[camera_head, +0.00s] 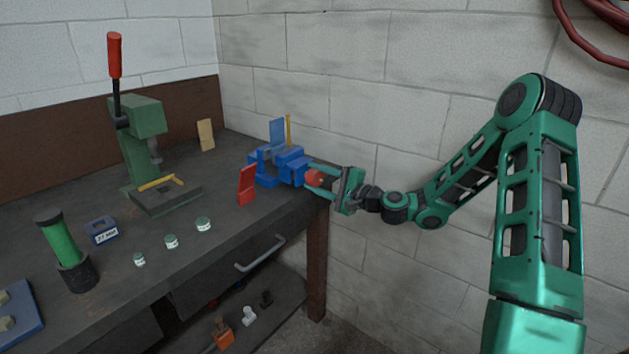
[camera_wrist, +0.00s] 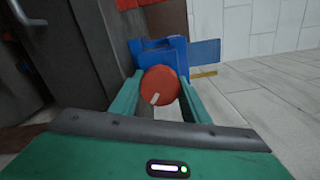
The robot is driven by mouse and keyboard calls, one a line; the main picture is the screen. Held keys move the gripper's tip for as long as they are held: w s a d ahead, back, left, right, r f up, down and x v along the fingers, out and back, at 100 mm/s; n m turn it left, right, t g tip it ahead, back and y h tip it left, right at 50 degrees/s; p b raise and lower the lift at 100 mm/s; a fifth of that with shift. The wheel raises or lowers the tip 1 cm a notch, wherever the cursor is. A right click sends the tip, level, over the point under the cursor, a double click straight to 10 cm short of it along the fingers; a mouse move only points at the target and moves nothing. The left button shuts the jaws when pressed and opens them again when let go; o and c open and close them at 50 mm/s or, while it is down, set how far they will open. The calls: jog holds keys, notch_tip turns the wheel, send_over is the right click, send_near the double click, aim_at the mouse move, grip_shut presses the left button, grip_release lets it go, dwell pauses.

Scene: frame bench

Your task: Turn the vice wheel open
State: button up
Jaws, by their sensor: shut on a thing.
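The blue vice (camera_head: 266,168) stands at the right end of the bench, near the wall; it also shows in the wrist view (camera_wrist: 146,45). Its red round wheel (camera_head: 315,178) faces right, out past the bench's end. In the wrist view the wheel (camera_wrist: 160,85) has a pale mark at its lower left. My gripper (camera_head: 318,179) reaches in from the right. Its two green fingers lie on either side of the wheel, and it is shut on the wheel. The fingertips (camera_wrist: 161,86) flank the wheel in the wrist view. The vice's jaws are too small to read clearly.
A red block (camera_head: 247,185) stands just left of the vice. A green press (camera_head: 140,140) with a red-handled lever stands farther left. Several small jars (camera_head: 203,224) and a green cylinder (camera_head: 59,240) are on the bench. A drawer handle (camera_head: 260,253) sticks out in front.

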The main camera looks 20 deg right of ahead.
jog(key=shift+s+f, duration=0.1)
jog(key=shift+f, duration=0.1)
jog(key=o, duration=1)
jog(key=shift+r, duration=0.1)
jog(key=v, duration=1)
jog(key=shift+s+d, duration=0.2)
jog(key=shift+s, duration=0.05)
